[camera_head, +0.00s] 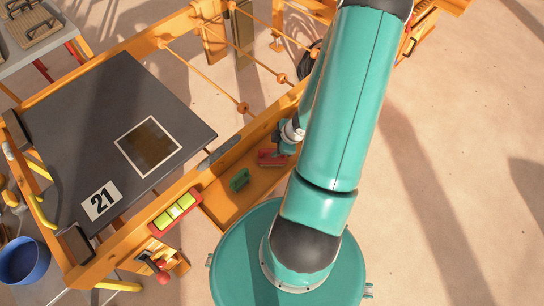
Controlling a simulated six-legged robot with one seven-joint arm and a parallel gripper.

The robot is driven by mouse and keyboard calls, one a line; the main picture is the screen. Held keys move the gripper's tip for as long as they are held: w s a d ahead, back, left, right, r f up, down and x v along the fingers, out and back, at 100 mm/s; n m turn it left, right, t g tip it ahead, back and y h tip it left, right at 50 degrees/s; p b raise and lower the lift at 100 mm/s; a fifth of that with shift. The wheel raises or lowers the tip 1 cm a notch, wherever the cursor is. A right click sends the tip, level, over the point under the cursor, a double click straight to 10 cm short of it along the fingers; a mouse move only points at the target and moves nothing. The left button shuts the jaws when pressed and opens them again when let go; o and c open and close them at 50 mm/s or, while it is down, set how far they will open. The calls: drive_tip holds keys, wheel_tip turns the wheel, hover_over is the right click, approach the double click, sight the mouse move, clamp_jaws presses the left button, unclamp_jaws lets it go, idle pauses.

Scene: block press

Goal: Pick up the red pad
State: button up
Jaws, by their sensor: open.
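The red pad (268,157) lies in the orange tray (213,211) beside the press table, close to my arm. My gripper (284,149) is over the right part of the red pad, and is open. My teal arm comes down in front of it and hides part of the gripper. I cannot tell whether the fingers touch the pad.
A green pad (239,180) lies in the same tray, to the lower left. The dark table (90,130) has a white-framed brown square (149,146) and a "21" label (101,200). A red holder with yellow-green blocks (174,212) and a red-knobbed lever (160,268) sit at its edge.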

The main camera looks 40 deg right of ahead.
sight(272, 150)
drive_tip(key=x, duration=0.5)
drive_tip(key=shift+s, duration=0.1)
clamp_jaws()
